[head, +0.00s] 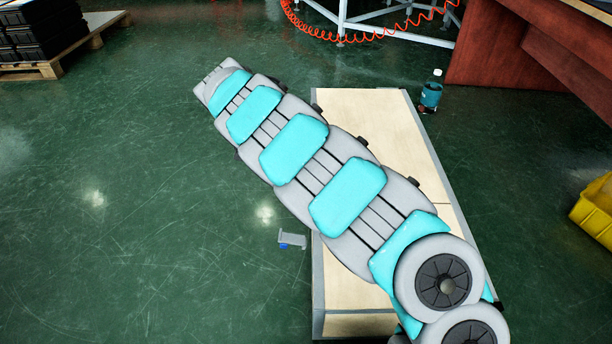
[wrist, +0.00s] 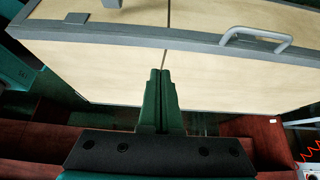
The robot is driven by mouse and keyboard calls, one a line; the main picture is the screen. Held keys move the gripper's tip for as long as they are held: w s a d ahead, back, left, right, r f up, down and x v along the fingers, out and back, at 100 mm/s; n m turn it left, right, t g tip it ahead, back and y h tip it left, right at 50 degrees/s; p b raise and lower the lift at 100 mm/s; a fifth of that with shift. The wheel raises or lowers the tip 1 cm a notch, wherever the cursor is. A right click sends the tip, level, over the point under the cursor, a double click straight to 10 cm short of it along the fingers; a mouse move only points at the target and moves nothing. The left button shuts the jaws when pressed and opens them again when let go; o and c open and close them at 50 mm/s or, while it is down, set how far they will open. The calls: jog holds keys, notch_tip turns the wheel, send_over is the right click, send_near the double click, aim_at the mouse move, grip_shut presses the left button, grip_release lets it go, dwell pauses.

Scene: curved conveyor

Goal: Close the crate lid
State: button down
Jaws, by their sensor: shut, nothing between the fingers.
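The crate (head: 370,110) has pale wood panels with grey edging and stands on the green floor, partly hidden behind my arm in the head view. Its top looks flat there, but my arm covers much of it, so I cannot tell the lid's exact state. In the wrist view, pale panels of the crate (wrist: 100,62) fill the upper part, with a grey edge strip and a grey handle (wrist: 256,37) at upper right. My gripper (wrist: 160,72) is shut and empty, its green fingertips over or close to the panel below the strip; contact is unclear.
A bottle (head: 431,92) stands on the floor beside the crate's far right corner. A reddish-brown bench (head: 500,50) is at upper right, a yellow bin (head: 597,210) at the right edge. Black crates on a pallet (head: 60,62) are at upper left. The floor at left is clear.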

jog(key=a+r, duration=0.1)
jog(key=a, duration=0.5)
jog(key=shift+s+a+r+p, duration=0.15)
jog(key=shift+r+p, duration=0.15)
jog(key=s+d+r+n+g, duration=0.1)
jog(key=s+d+r, duration=0.25)
jog(key=d, duration=0.45)
jog(key=s+d+r+n+y, duration=0.1)
jog(key=s+d+r+n, duration=0.1)
jog(key=d+r, duration=0.45)
jog(key=s+d+r+n+g, duration=0.1)
jog(key=s+d+r, duration=0.2)
jog(key=d, duration=0.6)
jog(key=s+d+n+y, duration=0.3)
jog(key=s+d+n, duration=0.25)
jog(key=s, duration=0.75)
jog(key=s+a+f+n+y, duration=0.1)
jog(key=s+f+n, duration=0.25)
jog(key=s, duration=0.45)
jog(key=s+a+f+n+y, duration=0.15)
jog(key=s+n, duration=0.25)
jog(key=s, duration=0.4)
notch_tip(320, 180, up, 12)
jog(key=p, duration=1.2)
jog(key=shift+s, duration=0.35)
jog(key=shift+d+f, duration=0.1)
